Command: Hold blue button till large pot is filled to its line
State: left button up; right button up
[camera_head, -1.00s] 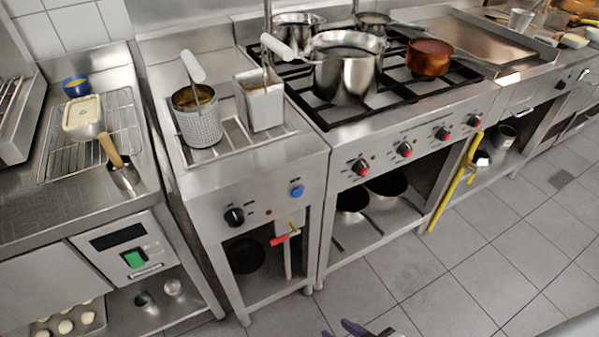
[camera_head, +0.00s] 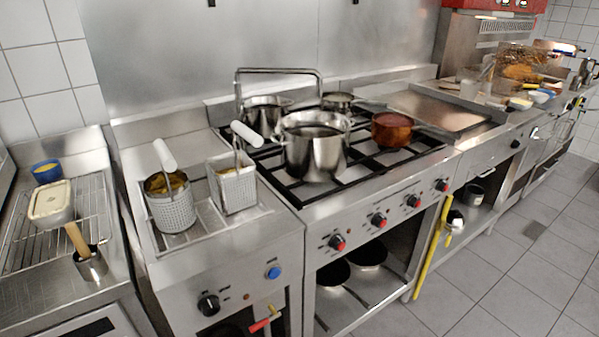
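The blue button (camera_head: 273,272) is on the front panel of the fryer unit (camera_head: 245,262), right of a black knob. The large steel pot (camera_head: 315,150) stands upright on the stove, at the front left of the burner grate. Its inside looks dark, and I cannot make out a fill line or the liquid level. A bent steel pipe (camera_head: 279,70) rises behind the stove, above the back pots. Neither of my grippers shows in the view now.
Two fryer baskets (camera_head: 172,208) with white handles stand on the fryer. A copper pan (camera_head: 392,131) sits right of the large pot, with steel pots behind. A yellow bar (camera_head: 432,250) leans on the stove front. The tiled floor (camera_head: 490,280) at right is clear.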

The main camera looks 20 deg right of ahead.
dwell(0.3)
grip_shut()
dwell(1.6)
